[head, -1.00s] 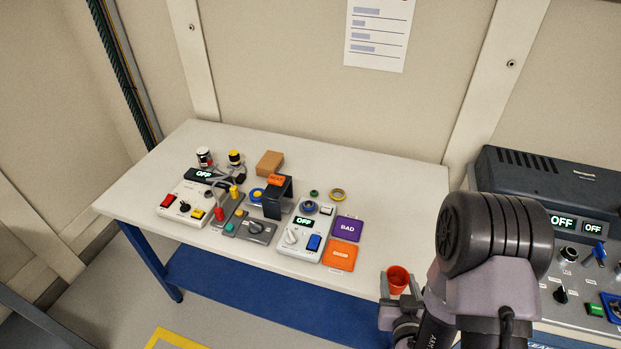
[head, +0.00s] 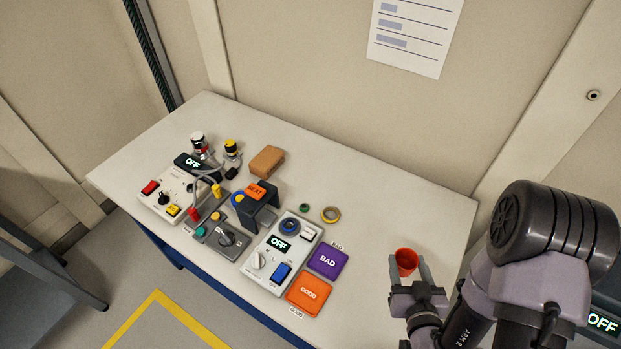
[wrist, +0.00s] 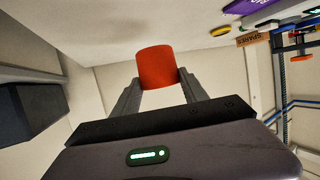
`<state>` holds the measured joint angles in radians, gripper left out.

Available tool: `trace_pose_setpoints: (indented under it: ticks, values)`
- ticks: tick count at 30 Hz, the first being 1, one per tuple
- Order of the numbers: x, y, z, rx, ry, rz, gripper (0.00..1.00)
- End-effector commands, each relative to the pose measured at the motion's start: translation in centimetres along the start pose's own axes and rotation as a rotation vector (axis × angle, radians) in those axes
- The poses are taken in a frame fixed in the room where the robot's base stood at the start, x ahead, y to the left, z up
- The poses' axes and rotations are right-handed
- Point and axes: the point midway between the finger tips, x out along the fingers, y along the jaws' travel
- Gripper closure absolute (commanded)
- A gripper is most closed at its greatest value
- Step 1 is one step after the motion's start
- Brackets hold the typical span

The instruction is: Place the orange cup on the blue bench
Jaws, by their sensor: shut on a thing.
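The orange cup (head: 405,262) is between the fingers of my gripper (head: 408,278), in front of the right part of the bench top in the head view. The gripper is shut on it, and the cup's open rim faces up toward the camera. The wrist view also shows the cup (wrist: 157,67) held at the fingertips. The bench (head: 380,190) has a pale top and blue legs and lower parts. I cannot tell how high the cup is above the top, or whether it touches.
Purple BAD (head: 327,261) and orange GOOD (head: 309,293) pads lie left of the cup. A grey control box (head: 282,252), a dark stand (head: 258,205), a cardboard box (head: 267,160) and several devices fill the left and middle. The right rear of the top is clear.

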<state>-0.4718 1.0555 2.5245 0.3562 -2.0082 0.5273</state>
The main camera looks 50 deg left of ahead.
Motion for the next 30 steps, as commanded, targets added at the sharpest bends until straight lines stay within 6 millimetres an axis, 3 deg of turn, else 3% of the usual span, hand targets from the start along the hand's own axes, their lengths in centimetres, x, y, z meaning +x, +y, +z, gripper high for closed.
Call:
trace_pose_setpoints:
  ticks: [5, 18, 22, 27, 30]
  values:
    - [0.8, -0.2, -0.3, -0.002, 0.002, -0.002, 0.88]
    - [14.0, -2.6, -3.6, 0.000, 0.004, -0.001, 0.88]
    - [15.4, -2.8, -3.7, 0.000, 0.000, -0.001, 0.88]
    - [16.5, -2.8, -0.8, 0.001, -0.002, 0.001, 0.88]
    - [16.6, -2.8, -0.5, 0.001, 0.000, 0.001, 0.88]
